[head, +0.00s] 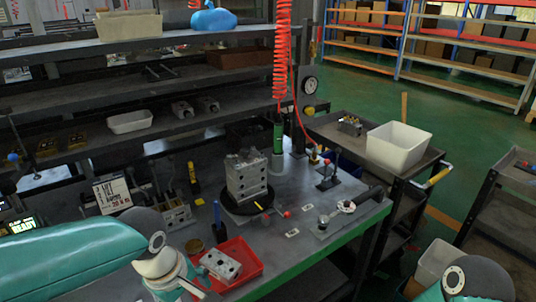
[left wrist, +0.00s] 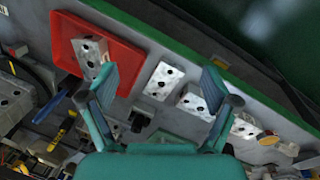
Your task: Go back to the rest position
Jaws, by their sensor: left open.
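In the left wrist view my left gripper (left wrist: 160,78) is open, its two teal fingers wide apart with nothing held between them. Beyond the fingers are a metal block with holes (left wrist: 163,80) and another block (left wrist: 195,100). In the head view my left arm comes in at the lower left, with its wrist (head: 172,270) beside the red tray (head: 255,267). A metal valve block (head: 221,264) lies in this tray. Only a rounded part of my right arm (head: 475,282) shows at the lower right; its gripper is out of view.
A large valve block (head: 246,178) stands on a round black plate on the workbench. A red coiled hose (head: 281,50) hangs above it. A cart with a white bin (head: 398,146) stands to the right. Shelves (head: 60,100) are behind. The bench's green front edge (head: 345,240) is clear.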

